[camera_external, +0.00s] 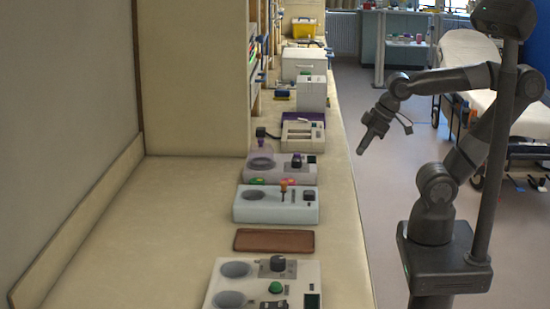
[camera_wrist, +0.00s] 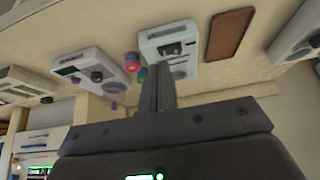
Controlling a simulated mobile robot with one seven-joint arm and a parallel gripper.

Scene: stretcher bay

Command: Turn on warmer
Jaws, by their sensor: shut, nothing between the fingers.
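Several pale box-shaped devices stand in a row along the counter; I cannot tell for certain which is the warmer. The nearest device (camera_external: 250,270) has two round wells, a dark knob (camera_external: 277,264), a green button (camera_external: 275,287) and a dark switch. A second device (camera_external: 250,212) has one round well and a dark control. A third device (camera_external: 282,176) behind it has one well and a dark panel. My gripper (camera_external: 361,151) is shut and empty, in the air right of the counter, apart from every device. In the wrist view its closed fingers (camera_wrist: 157,72) point toward the second device (camera_wrist: 190,48).
A brown tray (camera_external: 274,240) lies between the nearest and second devices. Small coloured items stand near the second and third devices. A tall cabinet (camera_external: 195,80) is at the back left. A stretcher (camera_external: 470,48) stands at right. The counter's left part is bare.

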